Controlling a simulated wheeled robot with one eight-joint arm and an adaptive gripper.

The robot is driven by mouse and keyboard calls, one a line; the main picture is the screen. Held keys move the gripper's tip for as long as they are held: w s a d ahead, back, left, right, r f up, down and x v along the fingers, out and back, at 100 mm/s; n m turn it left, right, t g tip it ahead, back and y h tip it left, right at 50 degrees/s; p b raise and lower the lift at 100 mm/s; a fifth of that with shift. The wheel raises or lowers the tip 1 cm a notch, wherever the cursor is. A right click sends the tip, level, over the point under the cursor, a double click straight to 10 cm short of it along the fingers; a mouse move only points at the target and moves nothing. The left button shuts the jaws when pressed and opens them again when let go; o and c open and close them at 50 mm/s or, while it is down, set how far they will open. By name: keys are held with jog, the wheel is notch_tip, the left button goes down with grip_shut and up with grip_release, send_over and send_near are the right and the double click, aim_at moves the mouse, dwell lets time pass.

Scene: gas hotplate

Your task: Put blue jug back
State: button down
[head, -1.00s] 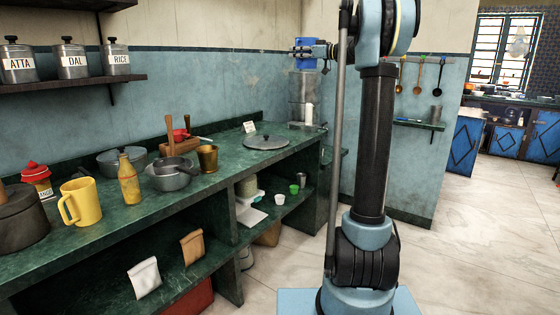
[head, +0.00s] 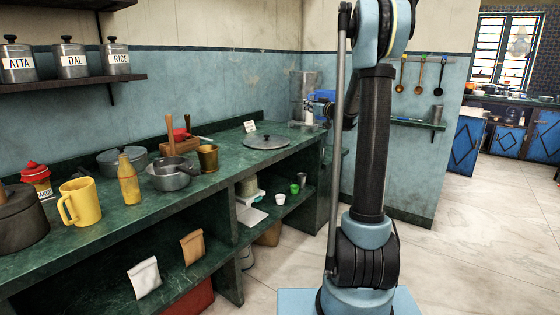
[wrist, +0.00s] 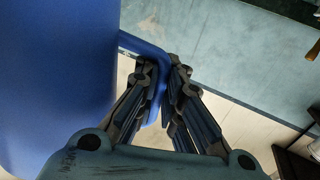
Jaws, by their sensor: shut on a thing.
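The blue jug (wrist: 60,80) fills the left of the wrist view, very close to the camera. Its handle (wrist: 148,48) runs between my finger pads, and my gripper (wrist: 165,72) is shut on it. In the head view a small part of the blue jug (head: 324,95) shows beside my gripper (head: 318,107), near the far end of the green counter. My arm hides most of the jug there. I cannot tell from these views whether the jug touches any surface.
A grey metal container (head: 302,88) stands at the counter's far end. A flat lid (head: 266,142) lies nearer on the counter (head: 225,162). A small wall shelf (head: 418,124) holds a metal cup (head: 437,113), below hanging ladles (head: 421,74). The floor (head: 480,240) at right is clear.

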jog(key=w+d+f+m+t+h, duration=0.1)
jog(key=d+f+m+h, duration=0.1)
jog(key=f, duration=0.9)
jog(key=w+d+f+m+t+h, duration=0.1)
jog(key=w+d+f+m+h, duration=0.1)
jog(key=f+h, duration=0.5)
notch_tip(320, 180, down, 4)
jog(key=shift+w+d+r+m, duration=0.1)
jog(key=shift+w+d+m, duration=0.05)
jog(key=shift+d+m, duration=0.8)
jog(key=shift+a+t, duration=0.25)
jog(key=shift+t, duration=0.05)
jog(key=shift+d, duration=0.15)
